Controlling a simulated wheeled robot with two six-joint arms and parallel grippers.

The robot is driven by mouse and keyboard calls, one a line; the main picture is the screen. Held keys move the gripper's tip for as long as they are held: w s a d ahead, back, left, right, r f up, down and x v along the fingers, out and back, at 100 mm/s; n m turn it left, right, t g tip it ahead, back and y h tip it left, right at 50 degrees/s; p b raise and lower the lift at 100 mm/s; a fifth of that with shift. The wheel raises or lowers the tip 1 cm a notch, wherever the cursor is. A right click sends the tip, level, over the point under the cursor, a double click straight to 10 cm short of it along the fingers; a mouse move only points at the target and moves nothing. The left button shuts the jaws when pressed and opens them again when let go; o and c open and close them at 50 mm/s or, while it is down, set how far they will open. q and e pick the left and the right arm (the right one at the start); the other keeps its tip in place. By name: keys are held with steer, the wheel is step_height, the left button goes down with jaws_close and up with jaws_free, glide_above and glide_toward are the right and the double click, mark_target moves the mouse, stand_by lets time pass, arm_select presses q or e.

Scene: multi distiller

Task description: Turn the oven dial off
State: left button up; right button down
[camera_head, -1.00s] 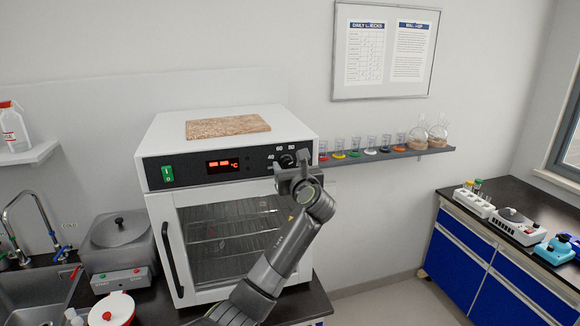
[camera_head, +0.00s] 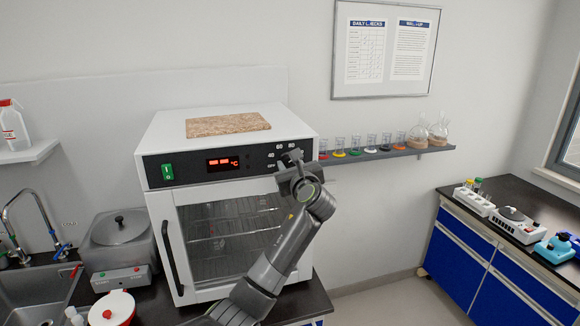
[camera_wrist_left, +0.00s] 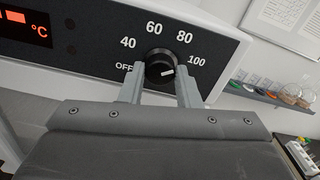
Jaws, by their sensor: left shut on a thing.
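The white oven (camera_head: 160,215) has a black front panel with a round black dial (camera_wrist_left: 158,62) at its right end. The labels OFF, 40, 60, 80 and 100 run around the dial. In the wrist view its white pointer mark faces right, roughly toward 100. My left gripper (camera_head: 292,165) is at the panel, with its fingers on either side of the dial, shut on it; it also fills the lower wrist view (camera_wrist_left: 159,75). In the head view the gripper mostly hides the dial. My right gripper is not in view.
A red display (camera_head: 221,163) and a green switch (camera_head: 167,171) are on the panel. A brown board (camera_head: 228,124) lies on the oven. A shelf (camera_head: 385,154) with several beakers is to the right. A grey lidded pot (camera_head: 120,240) stands left of the oven.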

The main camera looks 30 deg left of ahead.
arm_select(q)
steer(key=n+b, duration=0.1)
steer(key=n, duration=0.3)
steer(key=n+b, duration=0.1)
steer(key=n, duration=0.3)
steer(key=shift+f, duration=0.15)
steer(key=n+b, duration=0.3)
steer(key=n, duration=0.1)
steer(key=shift+n, duration=0.3)
steer(key=n+b, duration=0.2)
steer(key=n, duration=0.1)
steer(key=shift+n+b, duration=0.3)
steer(key=shift+n, duration=0.1)
steer(key=n+b, duration=0.3)
steer(key=n, duration=0.1)
steer(key=shift+f, duration=0.1)
steer(key=n+b, duration=0.4)
steer(key=n, duration=0.1)
steer(key=n+b, duration=0.4)
steer(key=shift+f, duration=0.1)
steer(key=shift+n+b, duration=1.65)
steer(key=shift+n, duration=0.55)
steer(key=shift+r, duration=0.2)
